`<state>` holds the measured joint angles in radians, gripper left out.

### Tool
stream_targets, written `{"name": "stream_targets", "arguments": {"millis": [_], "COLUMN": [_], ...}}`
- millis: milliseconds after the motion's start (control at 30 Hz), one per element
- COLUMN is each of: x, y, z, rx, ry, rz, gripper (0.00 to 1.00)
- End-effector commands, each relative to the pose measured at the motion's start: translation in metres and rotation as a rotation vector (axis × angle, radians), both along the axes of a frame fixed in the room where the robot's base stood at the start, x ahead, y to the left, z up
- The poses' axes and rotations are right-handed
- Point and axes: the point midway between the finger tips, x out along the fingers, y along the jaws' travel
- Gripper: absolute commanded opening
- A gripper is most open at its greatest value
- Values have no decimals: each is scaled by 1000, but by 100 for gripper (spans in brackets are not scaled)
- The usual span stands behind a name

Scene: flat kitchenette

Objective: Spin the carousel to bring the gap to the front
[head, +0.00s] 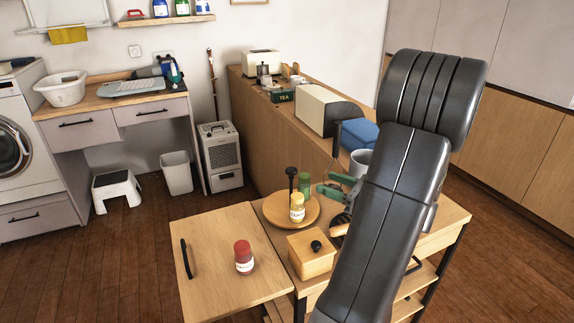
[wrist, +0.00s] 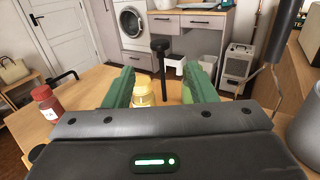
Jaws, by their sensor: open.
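The carousel (head: 273,211) is a round wooden turntable on the cart top in the head view. A black upright post with a round knob (head: 291,173) rises from it; the post also shows in the wrist view (wrist: 160,48). A yellow-labelled jar (head: 297,209) stands on the near side, and a green jar (head: 305,184) stands on the far right side. My gripper (head: 328,188) is open, to the right of the carousel. In the wrist view its green fingers (wrist: 160,88) frame the yellow jar (wrist: 144,93) and the post beyond. My arm hides part of the cart.
A red jar (head: 243,258) stands on the left leaf, and a wooden box with a black knob (head: 311,256) sits in front of the carousel. A grey mug (head: 360,161) and a counter with a bread bin (head: 318,108) are behind. The leaf's left part is mostly clear.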

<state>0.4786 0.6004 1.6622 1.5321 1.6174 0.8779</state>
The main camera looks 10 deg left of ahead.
Motion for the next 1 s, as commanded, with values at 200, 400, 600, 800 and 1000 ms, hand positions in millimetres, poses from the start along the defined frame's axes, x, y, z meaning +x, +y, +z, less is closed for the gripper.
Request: {"name": "stream_targets", "arguments": {"millis": [200, 400, 600, 800, 1000], "x": [16, 32, 44, 50, 51], "y": [39, 76, 103, 114, 115], "z": [1, 1, 1, 0, 0], "rx": [0, 1, 0, 0, 0], "ry": [1, 2, 0, 0, 0], "rz": [6, 6, 4, 1, 0], "gripper": [51, 51, 51, 51, 51]}}
